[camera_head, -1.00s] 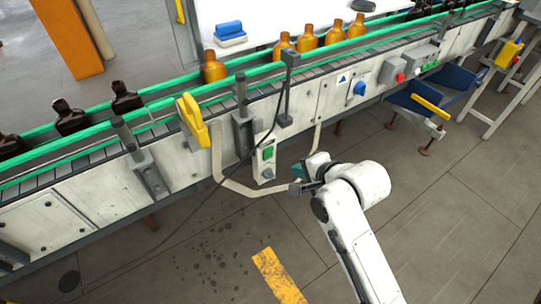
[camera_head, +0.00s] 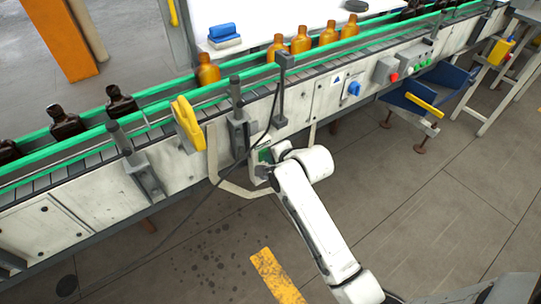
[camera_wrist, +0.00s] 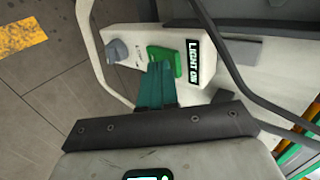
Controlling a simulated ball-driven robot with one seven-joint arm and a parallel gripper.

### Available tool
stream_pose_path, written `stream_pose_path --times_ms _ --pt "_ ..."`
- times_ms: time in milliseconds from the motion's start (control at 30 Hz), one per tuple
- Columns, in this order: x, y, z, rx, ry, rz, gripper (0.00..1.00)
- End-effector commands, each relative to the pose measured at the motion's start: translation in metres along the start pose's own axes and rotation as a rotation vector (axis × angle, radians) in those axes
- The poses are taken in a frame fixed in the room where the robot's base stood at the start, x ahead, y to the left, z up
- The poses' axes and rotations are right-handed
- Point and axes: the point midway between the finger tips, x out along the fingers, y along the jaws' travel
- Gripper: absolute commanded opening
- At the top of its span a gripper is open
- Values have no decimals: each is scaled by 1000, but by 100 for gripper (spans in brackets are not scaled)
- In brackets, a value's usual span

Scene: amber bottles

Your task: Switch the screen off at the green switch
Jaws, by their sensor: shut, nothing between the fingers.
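The green switch (camera_wrist: 166,53) sits on a pale control box (camera_wrist: 206,64) in the wrist view, between a round grey knob (camera_wrist: 117,50) and a black label reading "LIGHT ON". My gripper (camera_wrist: 160,68) has its teal fingers shut and empty. The fingertips overlap the near edge of the green switch in this view; I cannot tell whether they touch it. In the head view the green switch (camera_head: 264,155) shows on the conveyor's front side, and my arm hides part of its box. I see no screen.
The conveyor's green rails (camera_head: 160,104) run above the box, with amber bottles (camera_head: 207,70) and dark bottles on the belt. A yellow clamp (camera_head: 187,122) and a dark cable are close to the left. A blue knob (camera_head: 354,88) is further right. The floor in front is open.

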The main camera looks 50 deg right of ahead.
Motion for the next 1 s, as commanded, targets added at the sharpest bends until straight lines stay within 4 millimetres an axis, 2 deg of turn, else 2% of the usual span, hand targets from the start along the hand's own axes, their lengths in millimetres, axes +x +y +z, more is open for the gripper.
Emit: stream_pose_path --times_ms 367,500,567,1000 --pt "2 -2 0 0 0 0 0" --pt "4 -12 0 -1 0 1 0" --pt "5 -7 0 -1 0 1 0" --pt "-1 -15 0 -1 0 1 0"
